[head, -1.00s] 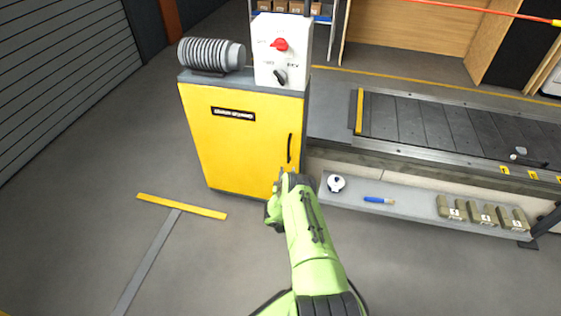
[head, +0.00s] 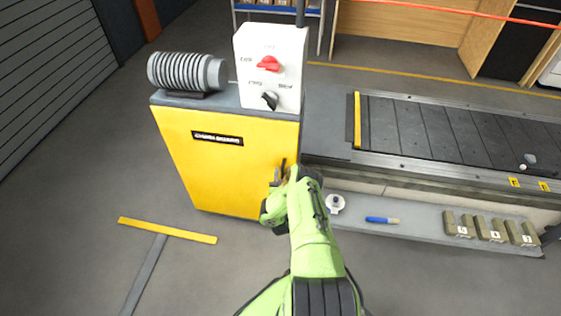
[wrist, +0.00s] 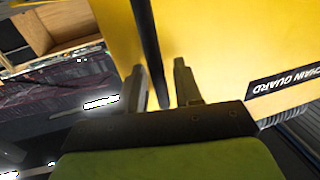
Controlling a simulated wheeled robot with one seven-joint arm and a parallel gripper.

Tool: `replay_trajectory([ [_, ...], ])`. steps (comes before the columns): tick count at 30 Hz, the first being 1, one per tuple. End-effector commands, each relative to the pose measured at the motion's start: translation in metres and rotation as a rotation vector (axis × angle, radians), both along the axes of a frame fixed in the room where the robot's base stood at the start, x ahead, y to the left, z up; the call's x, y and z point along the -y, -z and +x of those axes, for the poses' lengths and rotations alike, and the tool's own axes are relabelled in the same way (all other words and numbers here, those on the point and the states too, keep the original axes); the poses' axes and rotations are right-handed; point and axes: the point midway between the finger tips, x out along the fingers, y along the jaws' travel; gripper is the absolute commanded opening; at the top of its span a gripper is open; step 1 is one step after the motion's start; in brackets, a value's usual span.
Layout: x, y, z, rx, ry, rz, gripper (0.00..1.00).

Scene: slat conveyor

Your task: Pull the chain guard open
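The chain guard (head: 215,175) is a yellow cabinet door labelled CHAIN GUARD, and it looks closed. Its dark vertical handle (head: 284,163) is near the door's right edge, partly hidden by my gripper (head: 279,177). In the wrist view, the handle (wrist: 147,40) runs down toward the space between the two fingers of my gripper (wrist: 160,72). The fingers are apart, with gaps beside the bar, so I see no grip on it. The label (wrist: 288,80) is at the right of that view.
A white control box (head: 270,68) with a red and a black knob stands on the cabinet beside a ribbed grey cylinder (head: 187,72). The slat conveyor (head: 430,128) and a low shelf (head: 410,228) lie right.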

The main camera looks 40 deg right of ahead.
Motion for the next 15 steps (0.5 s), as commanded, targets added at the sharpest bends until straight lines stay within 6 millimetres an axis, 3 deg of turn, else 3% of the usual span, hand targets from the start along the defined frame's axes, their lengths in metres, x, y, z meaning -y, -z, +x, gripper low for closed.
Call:
replay_trajectory([
  [9,-0.0007,0.0005,-0.0019,-0.001,-0.001,0.001,0.33],
  [15,-0.0007,0.0005,-0.0018,-0.001,-0.001,0.001,0.02],
])
